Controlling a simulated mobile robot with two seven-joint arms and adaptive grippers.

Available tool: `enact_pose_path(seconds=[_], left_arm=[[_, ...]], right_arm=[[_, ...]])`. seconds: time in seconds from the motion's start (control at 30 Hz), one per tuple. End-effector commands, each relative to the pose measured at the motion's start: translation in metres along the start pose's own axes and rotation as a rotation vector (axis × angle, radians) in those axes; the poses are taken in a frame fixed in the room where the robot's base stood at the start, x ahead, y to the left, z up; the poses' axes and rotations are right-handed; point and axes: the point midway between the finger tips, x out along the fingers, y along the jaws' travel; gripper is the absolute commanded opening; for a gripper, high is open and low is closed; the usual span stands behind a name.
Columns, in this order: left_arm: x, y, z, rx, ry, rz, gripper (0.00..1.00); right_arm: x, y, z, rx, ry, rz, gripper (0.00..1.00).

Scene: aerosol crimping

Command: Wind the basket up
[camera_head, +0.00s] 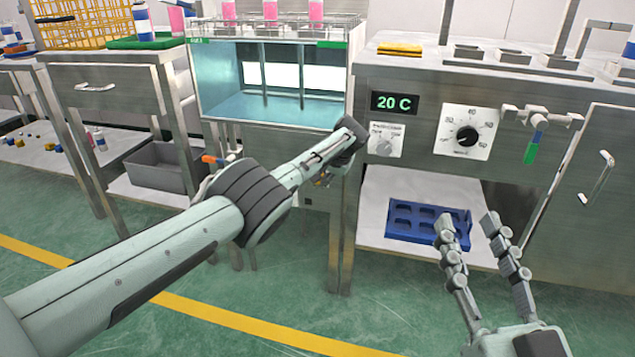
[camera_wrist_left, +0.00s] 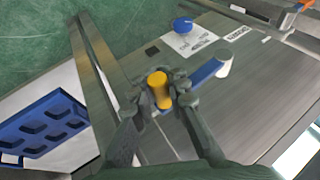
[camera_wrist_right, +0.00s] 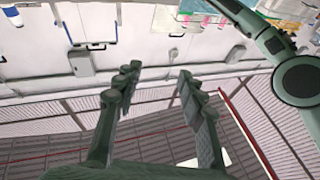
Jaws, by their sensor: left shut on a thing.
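My left gripper (camera_head: 347,138) reaches to the front of the bench beside the tank's lower right corner. In the left wrist view, its fingers (camera_wrist_left: 164,92) are shut around a yellow crank knob (camera_wrist_left: 158,84); a blue and white bar (camera_wrist_left: 210,72) lies just beside it. In the head view the arm and fingers hide the knob. The wire basket (camera_head: 300,20) shows at the top of the glass-fronted tank (camera_head: 225,85), with pink cans (camera_head: 270,10) standing in it. My right gripper (camera_head: 466,222) is open and empty in front of the lower shelf; it also shows in the right wrist view (camera_wrist_right: 157,78).
A blue tray (camera_head: 408,232) lies on the shelf below. A grey bin (camera_head: 160,165) stands at left. The green floor in front is clear.

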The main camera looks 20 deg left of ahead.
Motion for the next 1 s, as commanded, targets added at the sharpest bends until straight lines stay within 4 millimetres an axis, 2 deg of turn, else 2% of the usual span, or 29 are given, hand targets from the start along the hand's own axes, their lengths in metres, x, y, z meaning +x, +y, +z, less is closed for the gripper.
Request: enact_pose_path(seconds=[0.03,0.4,1.0], left_arm=[[0.000,0.011,0.002,0.006,-0.001,0.011,0.00],[0.002,0.012,0.003,0.017,-0.001,-0.013,0.00],[0.003,0.012,0.004,0.020,-0.003,-0.020,0.00]], right_arm=[[-0.001,-0.002,-0.004,0.005,0.026,-0.003,0.40],[0.000,0.001,-0.017,-0.002,0.112,0.001,0.40],[0.000,0.002,-0.022,-0.003,0.142,0.001,0.40]])
